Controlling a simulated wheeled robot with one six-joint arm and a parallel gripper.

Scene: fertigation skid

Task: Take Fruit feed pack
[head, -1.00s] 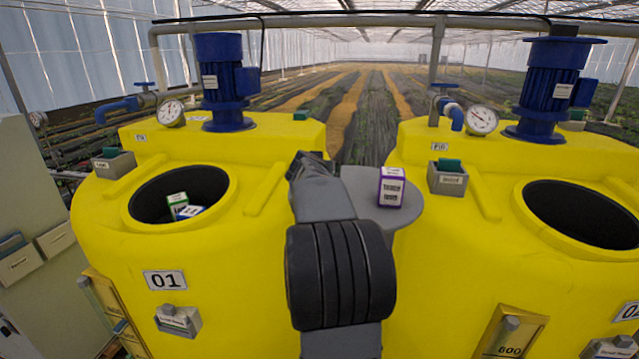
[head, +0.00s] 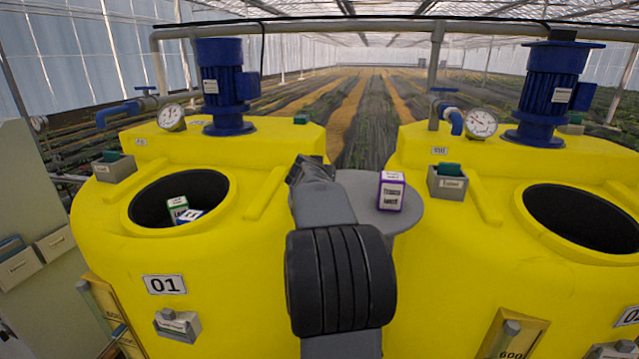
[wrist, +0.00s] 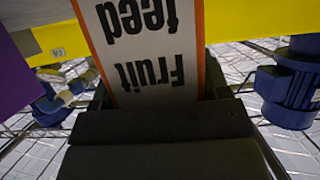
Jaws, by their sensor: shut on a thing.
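The Fruit feed pack (wrist: 150,50) is white with orange edges, and its lettering appears upside down in the wrist view. My gripper (wrist: 155,92) is shut on it, with a dark finger at each side of the pack. In the head view my arm hides both the gripper and this pack.
A purple-and-white pack (head: 391,193) stands on a round grey shelf (head: 353,187) between two yellow tanks. The left tank's open hatch holds a green-topped pack (head: 178,207) and a blue-and-white pack (head: 187,215). The right hatch (head: 585,215) looks empty. Blue motors (head: 222,85) stand behind.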

